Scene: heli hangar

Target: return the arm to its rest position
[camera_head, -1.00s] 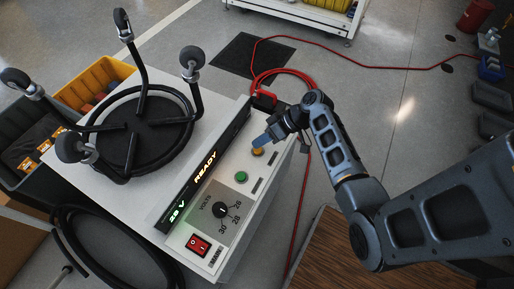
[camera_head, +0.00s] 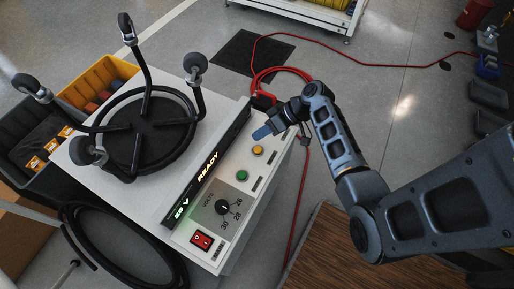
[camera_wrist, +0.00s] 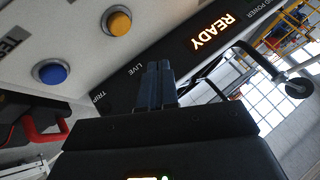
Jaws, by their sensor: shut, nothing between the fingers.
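My gripper (camera_head: 263,132) is shut and empty, held above the control panel (camera_head: 199,235) of a white power unit. In the head view its fingers are apart from the yellow button (camera_head: 258,151), just above it in the picture. In the wrist view the shut fingers (camera_wrist: 158,82) stand in front of the dark display strip, which reads READY (camera_wrist: 212,31). The yellow button (camera_wrist: 117,21) and a blue button (camera_wrist: 50,72) show at the left there. My arm is bent and reaches in from the right.
A green button (camera_head: 242,175), a volts knob (camera_head: 223,207) and a red switch (camera_head: 201,240) are on the panel. A black wheeled stand (camera_head: 140,140) sits on the unit's left. A red cable (camera_head: 303,190) runs beside the unit.

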